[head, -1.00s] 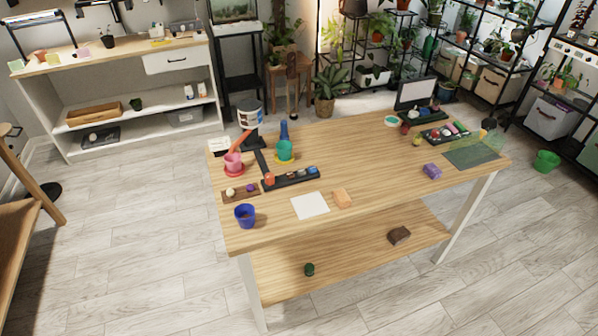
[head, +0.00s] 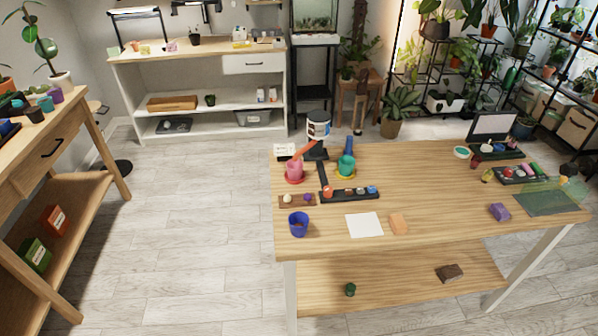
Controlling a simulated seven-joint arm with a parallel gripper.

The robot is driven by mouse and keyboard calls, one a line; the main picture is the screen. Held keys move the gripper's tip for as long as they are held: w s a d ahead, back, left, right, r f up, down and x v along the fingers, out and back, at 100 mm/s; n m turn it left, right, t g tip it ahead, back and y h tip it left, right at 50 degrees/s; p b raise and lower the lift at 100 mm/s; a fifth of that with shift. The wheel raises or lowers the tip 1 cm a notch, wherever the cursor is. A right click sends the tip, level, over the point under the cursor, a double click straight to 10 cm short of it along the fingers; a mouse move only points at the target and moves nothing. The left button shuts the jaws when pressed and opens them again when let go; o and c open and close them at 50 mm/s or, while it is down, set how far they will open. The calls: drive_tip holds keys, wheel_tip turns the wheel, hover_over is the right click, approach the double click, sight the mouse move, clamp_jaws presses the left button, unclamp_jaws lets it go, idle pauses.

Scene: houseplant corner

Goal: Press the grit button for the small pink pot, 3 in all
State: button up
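The small pink pot (head: 294,169) stands on a red saucer (head: 293,180) at the left of the wooden table. A dispenser (head: 318,128) with a black stand and a pale, banded hopper is behind it, and its orange chute (head: 304,150) slants down toward the pink pot. A black button strip (head: 338,198) in front of the dispenser carries several round buttons, with an orange-red button (head: 328,191) at its left end. I cannot read which button is for grit, and the pot's contents are too small to tell. My gripper is not in view.
A teal pot (head: 346,165) on a yellow saucer stands right of the pink pot. A brown board (head: 284,203) with two small balls, a blue pot (head: 298,226), white paper (head: 364,225) and an orange block (head: 398,223) lie nearer.

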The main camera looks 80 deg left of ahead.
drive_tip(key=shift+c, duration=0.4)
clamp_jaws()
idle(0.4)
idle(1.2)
